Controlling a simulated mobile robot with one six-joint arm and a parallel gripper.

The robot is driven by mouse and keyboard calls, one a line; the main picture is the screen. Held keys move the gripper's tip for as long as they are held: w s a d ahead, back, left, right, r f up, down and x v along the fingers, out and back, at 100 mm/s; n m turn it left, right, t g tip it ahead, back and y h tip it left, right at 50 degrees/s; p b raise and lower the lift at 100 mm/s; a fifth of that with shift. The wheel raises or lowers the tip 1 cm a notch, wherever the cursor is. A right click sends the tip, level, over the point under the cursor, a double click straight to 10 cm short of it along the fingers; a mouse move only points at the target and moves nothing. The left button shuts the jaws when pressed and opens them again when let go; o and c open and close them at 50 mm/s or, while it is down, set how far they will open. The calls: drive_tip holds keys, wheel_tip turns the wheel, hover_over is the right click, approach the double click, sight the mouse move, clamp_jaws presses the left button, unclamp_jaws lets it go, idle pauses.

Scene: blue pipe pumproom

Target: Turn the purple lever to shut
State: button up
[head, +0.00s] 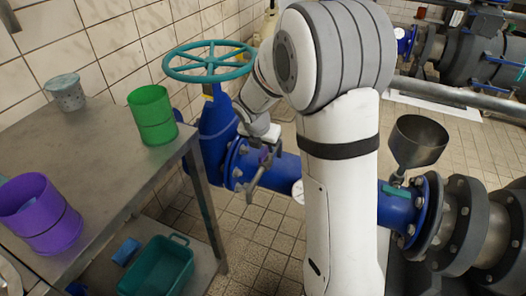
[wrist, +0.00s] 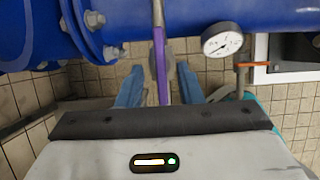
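The purple lever (wrist: 161,62) shows in the wrist view as a narrow upright bar in front of the blue pipe (wrist: 185,15). My gripper (wrist: 160,72) is open, with one blue finger on each side of the lever and a visible gap on both sides. The lever's lower end is hidden behind my gripper body. In the head view my gripper (head: 262,160) is at the blue pipe, beside a bolted flange. Only a small purple patch of the lever shows there, and my arm covers part of the pipe.
A pressure gauge (wrist: 222,40) sits right of the lever, with an orange-handled part (wrist: 254,65) beyond it. A teal handwheel (head: 208,61) stands behind my gripper. The table (head: 105,135) at left holds a green cup (head: 152,114) and a purple cup (head: 40,213). A funnel (head: 417,140) stands right.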

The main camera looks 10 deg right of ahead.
drive_tip(key=shift+x, duration=1)
drive_tip(key=shift+r, duration=0.1)
drive_tip(key=shift+c, duration=0.3)
